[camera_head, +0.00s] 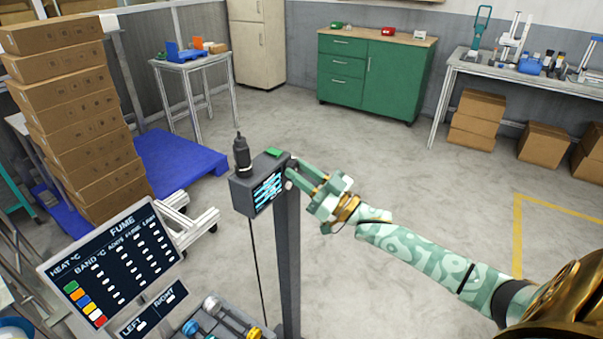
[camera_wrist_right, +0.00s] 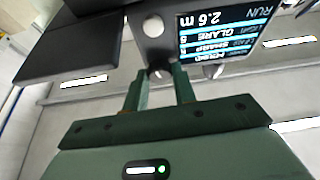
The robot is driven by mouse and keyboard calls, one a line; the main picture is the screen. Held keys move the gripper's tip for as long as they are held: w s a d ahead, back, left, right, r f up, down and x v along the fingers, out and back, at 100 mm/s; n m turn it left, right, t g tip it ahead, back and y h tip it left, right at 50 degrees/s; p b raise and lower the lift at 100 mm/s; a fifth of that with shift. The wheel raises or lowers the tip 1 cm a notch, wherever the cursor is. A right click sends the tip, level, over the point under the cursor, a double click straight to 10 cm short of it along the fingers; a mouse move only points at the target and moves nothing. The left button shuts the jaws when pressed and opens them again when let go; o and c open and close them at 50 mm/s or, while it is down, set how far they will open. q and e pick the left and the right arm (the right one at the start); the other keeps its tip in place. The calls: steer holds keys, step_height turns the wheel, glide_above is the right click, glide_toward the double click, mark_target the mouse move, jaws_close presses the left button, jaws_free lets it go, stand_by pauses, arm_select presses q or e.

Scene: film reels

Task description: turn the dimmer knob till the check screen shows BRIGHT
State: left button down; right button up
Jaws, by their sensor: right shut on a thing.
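The check screen (camera_head: 268,192) is on the front of a dark grey box (camera_head: 243,197) on a post. In the right wrist view the check screen (camera_wrist_right: 215,35) is upside down; I read "RUN 2.6 m", "GLARE" and, less clearly, "SHARP". My right gripper (camera_head: 292,174) reaches the box's right side from the right. In the wrist view its fingers (camera_wrist_right: 160,84) are shut on a small round knob, the dimmer knob (camera_wrist_right: 158,74), mostly hidden between the fingertips. A second round grey knob (camera_wrist_right: 153,26) sits beyond it on the same face. My left gripper is not in view.
A black cylinder (camera_head: 242,157) and a green piece (camera_head: 274,153) are on top of the box. A board headed FUME (camera_head: 112,260) stands at lower left, beside a tray of coloured knobs or parts (camera_head: 215,318). Stacked cartons (camera_head: 80,130) stand left.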

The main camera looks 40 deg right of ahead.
steer(key=shift+n, duration=0.3)
steer(key=n+g+y, duration=0.1)
steer(key=n, duration=0.1)
steer(key=n+y, duration=0.1)
steer(key=n, duration=0.2)
steer(key=shift+w+d+g+b, duration=0.1)
steer(key=shift+d+g+b, duration=0.05)
steer(key=shift+g+b, duration=0.25)
steer(key=shift+d+r+n+g+y, duration=0.1)
steer(key=shift+n+g+y, duration=0.45)
steer(key=shift+n, duration=1.05)
steer(key=shift+n+g+y, duration=0.45)
steer(key=shift+n+g, duration=0.1)
steer(key=shift+n, duration=1.35)
steer(key=o, duration=1)
steer(key=v, duration=1.6)
steer(key=shift+d+p, duration=0.25)
steer(key=shift+p, duration=0.2)
